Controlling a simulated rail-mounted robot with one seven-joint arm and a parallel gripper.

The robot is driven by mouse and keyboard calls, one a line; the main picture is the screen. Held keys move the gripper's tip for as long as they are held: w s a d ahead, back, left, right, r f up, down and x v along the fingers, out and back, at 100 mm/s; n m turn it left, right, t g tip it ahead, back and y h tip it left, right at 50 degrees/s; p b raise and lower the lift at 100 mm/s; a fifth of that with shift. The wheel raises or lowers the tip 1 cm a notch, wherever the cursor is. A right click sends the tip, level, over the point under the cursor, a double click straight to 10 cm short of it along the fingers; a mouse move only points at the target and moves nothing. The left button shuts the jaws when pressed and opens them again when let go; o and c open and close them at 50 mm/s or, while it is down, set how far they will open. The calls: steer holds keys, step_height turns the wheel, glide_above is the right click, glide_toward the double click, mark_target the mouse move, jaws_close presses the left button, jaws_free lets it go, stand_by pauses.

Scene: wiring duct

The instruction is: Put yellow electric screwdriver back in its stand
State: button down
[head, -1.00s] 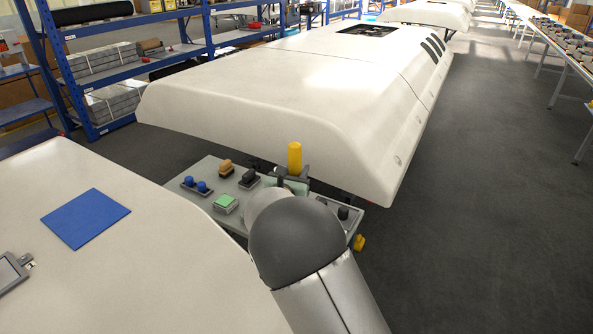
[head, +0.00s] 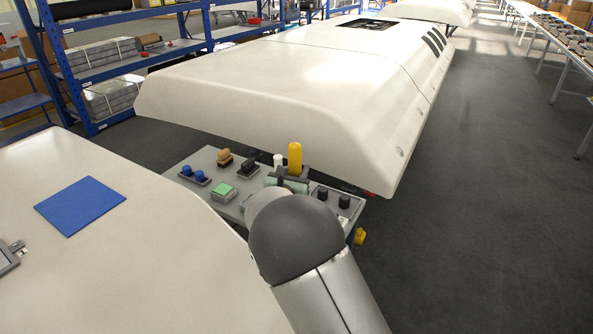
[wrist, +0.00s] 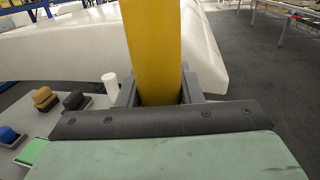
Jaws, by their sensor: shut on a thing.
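The yellow electric screwdriver (head: 295,157) stands upright above the grey tool cart in the head view. In the wrist view its yellow body (wrist: 153,45) fills the top middle and runs down between the grey jaws. My gripper (head: 293,173) is shut on it; in the wrist view the jaws (wrist: 158,92) flank its lower visible part. The screwdriver's lower end is hidden behind my gripper and wrist. I cannot pick out its stand for certain in either view.
The grey cart (head: 233,211) carries blue knobs (head: 193,174), a green block (head: 222,190), a brown-topped holder (head: 224,157), a black-topped holder (head: 249,165), a white cylinder (head: 278,160) and black knobs (head: 344,202). A large white body (head: 260,110) lies close behind.

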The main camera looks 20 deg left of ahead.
steer(key=shift+f+b, duration=2.15)
steer(key=shift+f, duration=0.6)
steer(key=c, duration=0.9)
jaws_free()
steer(key=shift+s, duration=0.1)
steer(key=s+b, duration=0.1)
steer(key=s, duration=1.6)
steer(key=shift+s+b, duration=0.15)
steer(key=shift+b, duration=0.25)
